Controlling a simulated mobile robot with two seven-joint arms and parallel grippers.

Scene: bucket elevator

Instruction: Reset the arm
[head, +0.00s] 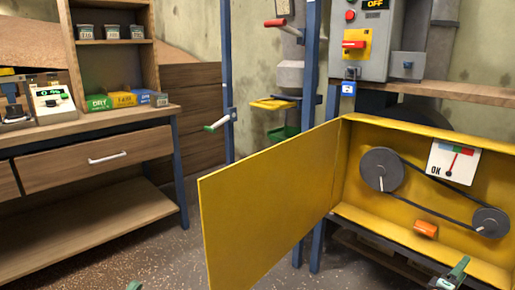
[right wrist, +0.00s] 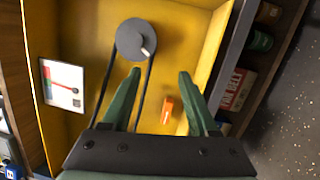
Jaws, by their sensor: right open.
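My right gripper (head: 455,272) is at the bottom right of the head view, in front of the open yellow housing (head: 348,160). In the right wrist view my right gripper (right wrist: 160,75) has its two green fingers apart with nothing between them. They point into the housing, near a grey pulley (right wrist: 136,38) and the dark belt (right wrist: 102,92). A small green tip (head: 135,286) at the bottom edge of the head view looks like part of my left gripper; the rest is out of frame.
The yellow door (head: 265,205) hangs open to the left. Inside the housing are an orange piece (head: 425,229) and a gauge card (head: 453,162). A control box (head: 375,40) reads OFF above. A wooden bench (head: 95,125) stands left; floor between is clear.

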